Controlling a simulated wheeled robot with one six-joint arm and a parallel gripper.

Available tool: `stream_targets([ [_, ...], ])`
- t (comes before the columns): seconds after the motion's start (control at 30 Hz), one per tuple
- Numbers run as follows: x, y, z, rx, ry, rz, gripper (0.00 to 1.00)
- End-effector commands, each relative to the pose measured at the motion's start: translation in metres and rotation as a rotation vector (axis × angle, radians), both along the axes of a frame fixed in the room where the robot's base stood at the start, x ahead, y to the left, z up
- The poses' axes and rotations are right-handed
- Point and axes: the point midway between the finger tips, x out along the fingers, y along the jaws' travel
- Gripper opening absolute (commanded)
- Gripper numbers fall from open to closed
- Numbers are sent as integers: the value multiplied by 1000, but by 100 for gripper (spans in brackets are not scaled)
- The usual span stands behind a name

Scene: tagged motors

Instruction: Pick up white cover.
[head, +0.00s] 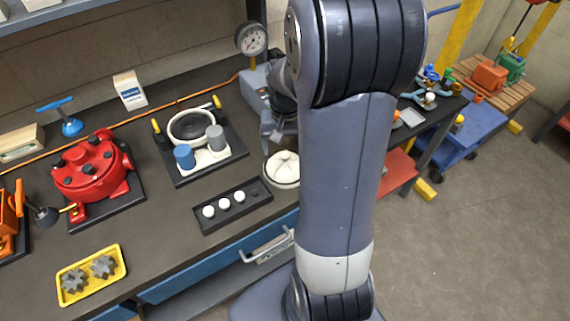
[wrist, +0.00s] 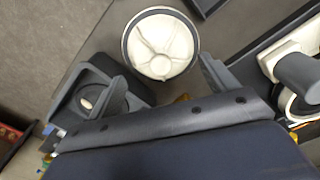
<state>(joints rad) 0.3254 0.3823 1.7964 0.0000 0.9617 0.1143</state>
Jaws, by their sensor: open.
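The white cover (head: 283,168) is a round, ribbed dome with a dark rim at the bench's front edge, partly hidden behind my arm in the head view. The wrist view shows it whole (wrist: 161,44), near the top centre. My gripper (head: 277,132) is above and behind the cover in the head view, partly hidden by my arm. In the wrist view my gripper (wrist: 163,82) has its fingers spread apart with nothing between them. The cover lies just beyond the fingers, and I see no contact.
A black strip with white knobs (head: 233,207) lies left of the cover. A black-based fixture with blue and grey cylinders (head: 199,147) stands behind it. A gauge (head: 251,39) stands farther back. A red motor (head: 92,168) and yellow tray (head: 91,275) are at left.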

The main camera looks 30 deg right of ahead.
Motion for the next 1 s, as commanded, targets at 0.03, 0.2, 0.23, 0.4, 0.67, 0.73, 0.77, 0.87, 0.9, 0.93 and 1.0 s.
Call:
stream_targets([
  [0.03, 0, 0, -5, 2, 6, 0, 81],
  [0.2, 2, -1, -27, 2, 6, 0, 81],
  [0.23, 2, -1, -31, 2, 6, 0, 81],
  [0.4, 3, -1, -43, 1, 3, 0, 81],
  [0.67, 3, -1, -44, 0, 1, 0, 79],
  [0.73, 3, -1, -44, 0, 1, 0, 74],
  [0.77, 3, -1, -44, 0, 1, 0, 71],
  [0.87, 3, -1, -44, 0, 1, 0, 63],
  [0.9, 3, -1, -44, 0, 1, 0, 60],
  [0.93, 3, -1, -44, 0, 1, 0, 57],
  [1.0, 3, -1, -44, 0, 1, 0, 52],
])
